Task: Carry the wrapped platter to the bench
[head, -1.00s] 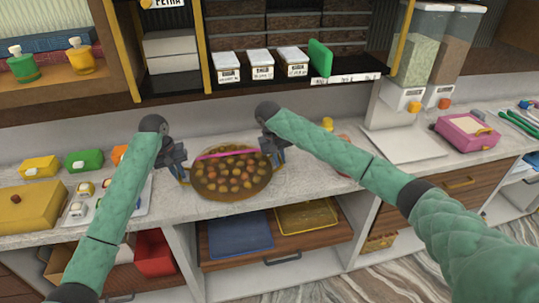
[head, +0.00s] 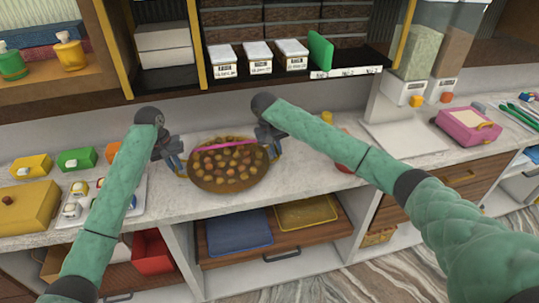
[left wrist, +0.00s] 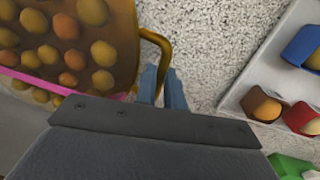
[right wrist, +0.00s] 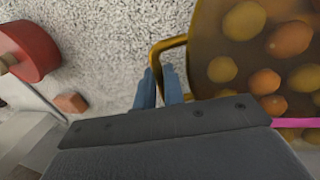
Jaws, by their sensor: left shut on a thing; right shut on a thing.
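The wrapped platter (head: 228,168) is a round brown platter of orange and yellow sweets with a pink ribbon across it. It is over the pale counter, between my two grippers; whether it touches the counter I cannot tell. My left gripper (head: 181,168) is shut on its left brass handle, which shows in the left wrist view (left wrist: 158,45). My right gripper (head: 277,152) is shut on the right brass handle, seen in the right wrist view (right wrist: 165,47). The platter looks about level. No bench can be made out for certain.
A white tray (head: 133,207) with small sweets and a yellow box (head: 27,208) lie to the left. A white scale (head: 405,140) and a pink box (head: 467,127) are to the right. A red round thing (right wrist: 30,48) is near my right gripper. Shelves stand behind.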

